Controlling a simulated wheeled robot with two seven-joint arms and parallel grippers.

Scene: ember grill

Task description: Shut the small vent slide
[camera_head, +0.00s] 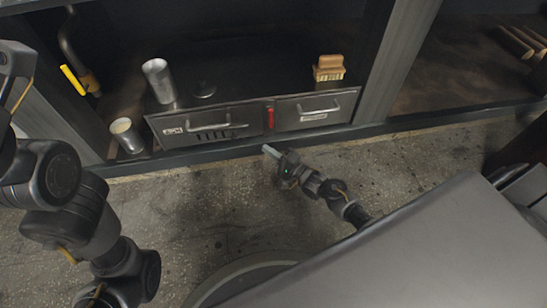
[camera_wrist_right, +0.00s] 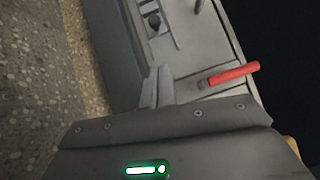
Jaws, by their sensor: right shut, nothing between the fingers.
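A low metal grill front (camera_head: 240,126) carries a vent with several dark slots (camera_head: 213,134) under its left handle. In the right wrist view the slots (camera_wrist_right: 170,25) show at the top, with a small dark knob (camera_wrist_right: 154,20) beside them. I cannot tell how far the slide covers the slots. A red lever (camera_head: 270,116) sits between the two front panels; it also shows in the right wrist view (camera_wrist_right: 233,74). My right gripper (camera_head: 268,150) is shut and empty, just in front of the grill below the red lever. My left gripper is not in view.
Another cup (camera_head: 126,135) stands left of the front. The right panel has a bar handle (camera_head: 319,107). The speckled floor (camera_head: 200,200) before the grill is clear.

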